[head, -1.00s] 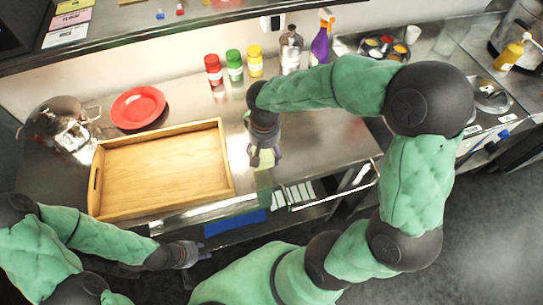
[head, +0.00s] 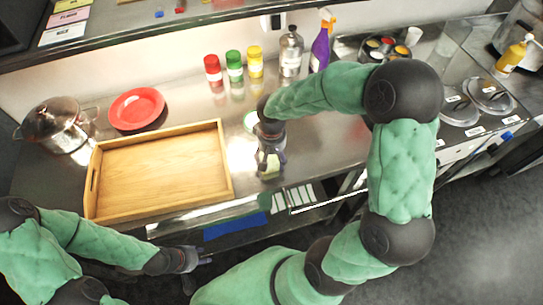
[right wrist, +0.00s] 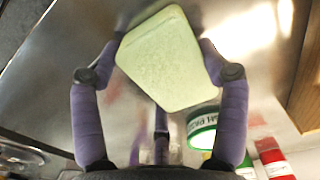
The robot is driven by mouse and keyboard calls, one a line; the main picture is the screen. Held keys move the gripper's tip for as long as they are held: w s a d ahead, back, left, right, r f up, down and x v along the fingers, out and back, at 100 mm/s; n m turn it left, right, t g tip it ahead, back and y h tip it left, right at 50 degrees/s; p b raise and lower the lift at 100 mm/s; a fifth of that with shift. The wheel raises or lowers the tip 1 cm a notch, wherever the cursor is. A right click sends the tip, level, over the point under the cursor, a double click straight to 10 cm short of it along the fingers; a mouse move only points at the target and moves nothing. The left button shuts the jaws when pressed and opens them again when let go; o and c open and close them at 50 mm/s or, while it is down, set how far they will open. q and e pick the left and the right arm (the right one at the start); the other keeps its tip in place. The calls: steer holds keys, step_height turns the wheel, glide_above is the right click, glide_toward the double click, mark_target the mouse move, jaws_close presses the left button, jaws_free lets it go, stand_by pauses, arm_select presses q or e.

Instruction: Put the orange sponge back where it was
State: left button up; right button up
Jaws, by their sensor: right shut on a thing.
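No orange sponge shows in either view. My right gripper (right wrist: 160,62) is shut on a pale yellow-green sponge-like block (right wrist: 165,62), with one purple finger on each side of it. In the head view my right gripper (head: 270,170) is over the steel counter, right of the wooden tray; the block is mostly hidden there. My left gripper (head: 203,258) is low in the head view, in front of the counter and away from its top; its fingers are too small to tell open from shut.
The wooden tray (head: 228,165) is empty. Behind it are a red plate (head: 137,108) and a steel pot (head: 55,125). Red (head: 213,68), green (head: 234,66) and yellow (head: 256,62) jars stand along the wall, near a purple spray bottle (head: 321,46). A shelf overhangs the back.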

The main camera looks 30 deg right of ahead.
steer(key=shift+f, duration=0.2)
steer(key=o, duration=1.1)
steer(key=shift+r, duration=0.1)
steer(key=shift+r, duration=0.15)
step_height(320, 180, up, 12)
steer(key=p, duration=0.3)
